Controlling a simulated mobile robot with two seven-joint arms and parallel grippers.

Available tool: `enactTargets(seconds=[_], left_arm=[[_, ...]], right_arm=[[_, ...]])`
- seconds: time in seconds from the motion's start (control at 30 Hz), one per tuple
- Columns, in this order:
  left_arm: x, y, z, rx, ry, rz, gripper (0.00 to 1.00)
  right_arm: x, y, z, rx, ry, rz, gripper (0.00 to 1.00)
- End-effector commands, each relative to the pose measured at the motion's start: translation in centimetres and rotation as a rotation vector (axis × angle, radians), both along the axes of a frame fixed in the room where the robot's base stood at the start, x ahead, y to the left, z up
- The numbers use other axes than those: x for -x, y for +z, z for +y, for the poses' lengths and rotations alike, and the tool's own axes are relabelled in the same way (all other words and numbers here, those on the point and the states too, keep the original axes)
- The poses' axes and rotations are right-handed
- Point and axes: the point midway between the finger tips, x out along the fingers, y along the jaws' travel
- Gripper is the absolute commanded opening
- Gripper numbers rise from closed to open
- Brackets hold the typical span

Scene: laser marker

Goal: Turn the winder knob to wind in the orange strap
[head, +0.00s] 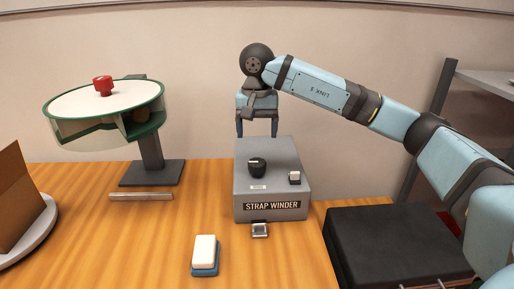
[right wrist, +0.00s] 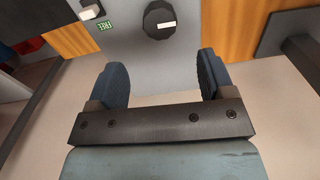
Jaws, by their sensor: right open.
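The grey strap winder box (head: 270,207) stands on the wooden table, marked "STRAP WINDER". Its black winder knob (head: 257,168) sits on the sloped top, left of a small pale switch (head: 294,178). In the right wrist view the knob (right wrist: 159,20) carries a white mark, and the switch (right wrist: 92,10) has a green label reading "FREE". My right gripper (head: 257,132) is open and empty, fingers down at the box's back edge, apart from the knob. A small metal buckle (head: 260,230) lies at the box's front. I see no orange strap. My left gripper is not in view.
A blue-and-white block (head: 205,255) lies front left of the box. A metal bar (head: 141,197) and a round green-rimmed stand (head: 105,112) with a red knob are left. A black case (head: 390,245) is right. Table between block and bar is clear.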

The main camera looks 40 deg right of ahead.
Motion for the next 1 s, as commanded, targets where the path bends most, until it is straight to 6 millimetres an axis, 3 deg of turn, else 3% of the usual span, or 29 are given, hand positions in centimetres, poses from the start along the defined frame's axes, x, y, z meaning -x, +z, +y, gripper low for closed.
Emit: enactTargets(seconds=[0.1, 0.3, 1.0], left_arm=[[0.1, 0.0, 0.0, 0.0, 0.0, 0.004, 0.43], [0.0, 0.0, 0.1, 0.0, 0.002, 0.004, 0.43], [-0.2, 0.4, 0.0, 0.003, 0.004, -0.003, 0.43]], right_arm=[[0.0, 2.2, 0.0, -0.001, -0.001, -0.002, 0.75], [0.0, 3.7, 0.0, 0.0, -0.001, 0.0, 0.75], [0.0, 3.8, 0.0, 0.0, 0.0, 0.0, 0.75]])
